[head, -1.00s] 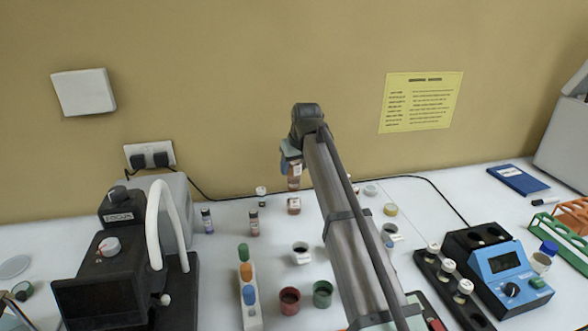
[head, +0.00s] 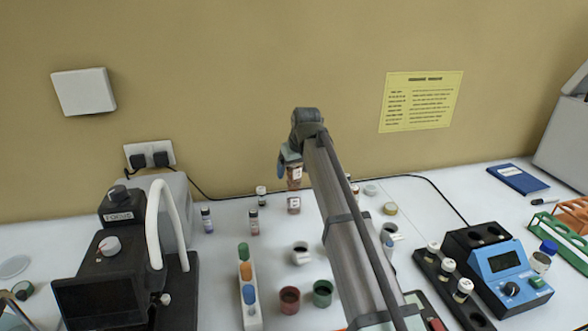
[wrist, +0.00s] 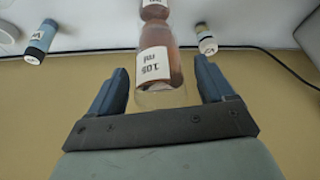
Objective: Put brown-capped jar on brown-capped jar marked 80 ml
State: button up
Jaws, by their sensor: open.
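One brownish jar (head: 294,184) is directly above a second brownish jar with a white label (head: 294,204), near the wall. The two look stacked and upright in the head view; their contact is too small to be sure of. In the wrist view the upper jar (wrist: 163,88) shows a white label ending in "ml", and part of the lower jar (wrist: 155,4) shows beyond it. My gripper (wrist: 161,70) is open, with one finger on each side of the upper jar and gaps beside it. The caps and the 80 ml mark cannot be made out.
Small vials (head: 207,220) (head: 254,220) stand left of the jars, with a white-capped one (head: 261,195) near the wall. A white cup (head: 300,254), red pot (head: 289,299) and green pot (head: 322,293) stand in front. A black cable (head: 425,181) runs along the back.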

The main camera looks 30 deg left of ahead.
jog(key=v, duration=1.2)
jog(key=shift+w+r, duration=0.1)
jog(key=shift+r, duration=0.05)
